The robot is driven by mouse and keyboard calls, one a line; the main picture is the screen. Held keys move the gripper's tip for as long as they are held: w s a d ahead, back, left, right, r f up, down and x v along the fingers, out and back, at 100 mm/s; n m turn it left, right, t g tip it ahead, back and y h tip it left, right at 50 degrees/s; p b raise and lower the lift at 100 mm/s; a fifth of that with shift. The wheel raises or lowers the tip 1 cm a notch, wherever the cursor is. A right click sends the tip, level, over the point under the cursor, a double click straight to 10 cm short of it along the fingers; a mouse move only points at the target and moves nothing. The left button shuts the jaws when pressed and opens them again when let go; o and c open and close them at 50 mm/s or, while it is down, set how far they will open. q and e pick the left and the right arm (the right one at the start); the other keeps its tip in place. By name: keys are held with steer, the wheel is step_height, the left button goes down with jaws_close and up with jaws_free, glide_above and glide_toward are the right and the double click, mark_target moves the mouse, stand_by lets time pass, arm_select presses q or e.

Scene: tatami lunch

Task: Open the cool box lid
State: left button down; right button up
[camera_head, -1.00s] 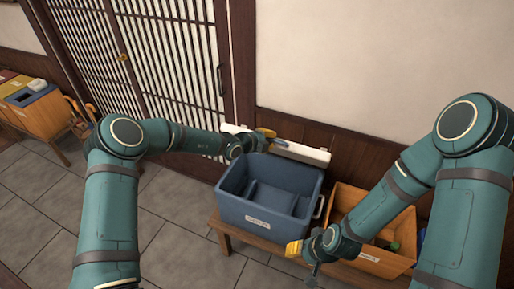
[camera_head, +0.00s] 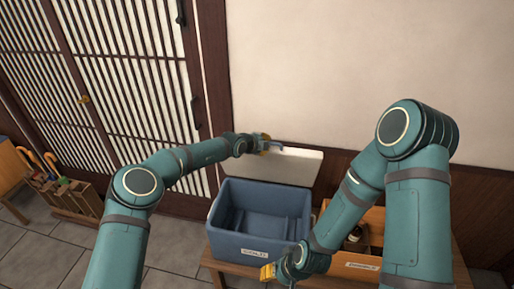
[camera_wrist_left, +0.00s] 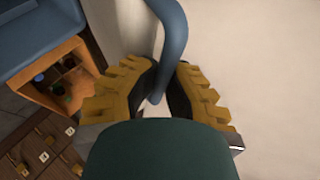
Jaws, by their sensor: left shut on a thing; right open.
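The blue cool box (camera_head: 257,238) stands on a wooden bench, and I see into its inside. Its lid (camera_head: 300,166) is raised behind it, with its pale face showing. My left gripper (camera_head: 268,146) is at the lid's upper left edge. In the left wrist view its yellow fingers (camera_wrist_left: 160,90) are shut on the blue lid handle (camera_wrist_left: 171,32). My right gripper (camera_head: 268,272) is open and empty, low in front of the box; its fingers are partly hidden by its wrist.
An orange crate (camera_head: 356,265) with a bottle (camera_head: 354,238) in it stands right of the cool box, partly behind my right arm. A slatted door (camera_head: 120,90) is at the left and a plain wall (camera_head: 330,70) behind.

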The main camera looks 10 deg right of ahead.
arm_select(q)
steer(key=shift+w+d+r, duration=0.1)
steer(key=shift+w+r, duration=0.05)
steer(key=shift+w, duration=0.25)
arm_select(e)
steer(key=shift+w+a, duration=0.1)
steer(key=shift+a, duration=0.3)
arm_select(q)
steer(key=c, duration=1)
jaws_free()
steer(key=shift+s+r, duration=0.1)
steer(key=v, duration=1.2)
